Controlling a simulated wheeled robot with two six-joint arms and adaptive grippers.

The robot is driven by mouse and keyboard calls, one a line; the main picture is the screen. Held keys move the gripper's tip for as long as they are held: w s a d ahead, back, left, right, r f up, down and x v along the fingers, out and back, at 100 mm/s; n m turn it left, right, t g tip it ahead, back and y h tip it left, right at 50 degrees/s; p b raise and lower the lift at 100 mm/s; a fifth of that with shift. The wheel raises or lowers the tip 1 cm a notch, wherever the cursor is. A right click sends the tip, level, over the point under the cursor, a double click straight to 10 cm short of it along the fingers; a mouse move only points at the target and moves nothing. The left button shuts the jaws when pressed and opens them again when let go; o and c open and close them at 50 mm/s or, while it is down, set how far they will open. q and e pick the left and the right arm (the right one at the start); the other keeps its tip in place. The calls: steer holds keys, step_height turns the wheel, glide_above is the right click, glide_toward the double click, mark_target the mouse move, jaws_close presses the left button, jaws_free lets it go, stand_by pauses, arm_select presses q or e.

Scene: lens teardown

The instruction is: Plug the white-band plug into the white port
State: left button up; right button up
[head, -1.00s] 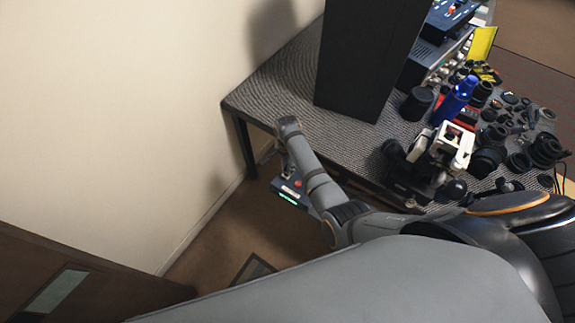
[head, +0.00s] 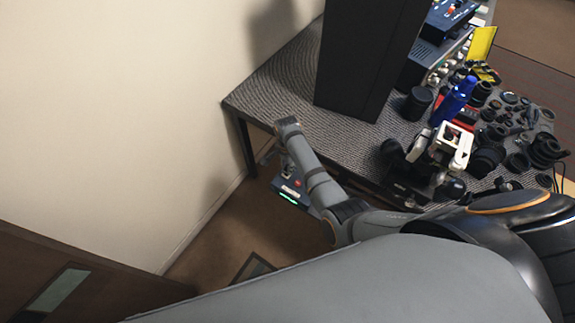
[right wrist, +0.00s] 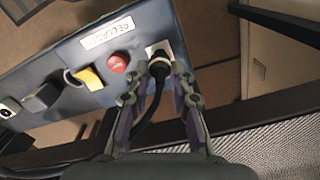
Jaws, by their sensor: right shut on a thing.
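In the right wrist view the grey-blue recorder box (right wrist: 100,62) carries a row of ports. The white port (right wrist: 159,48) is a pale square at the right end. A black plug (right wrist: 160,69) sits at its face, with a black cable (right wrist: 150,132) running down from it; I cannot tell how deep it sits, and its band is not clear. My right gripper (right wrist: 163,78) is shut on this plug. In the head view the box (head: 291,191) shows beside the table under my right arm; the right gripper (head: 284,160) there is small and mostly hidden. My left gripper is not in view.
A red button (right wrist: 118,62), a yellow-marked plug (right wrist: 90,77) and a dark plug (right wrist: 42,97) line the box left of the port. The patterned table (head: 270,93) stands close by, with a tall black case (head: 365,55), a blue bottle (head: 452,102) and many lens parts crowding its right side.

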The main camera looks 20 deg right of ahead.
steer(key=shift+f+b, duration=0.4)
steer(key=shift+f, duration=0.25)
steer(key=o, duration=1)
steer(key=shift+r, duration=0.1)
step_height(320, 180, up, 12)
steer(key=shift+f, duration=0.1)
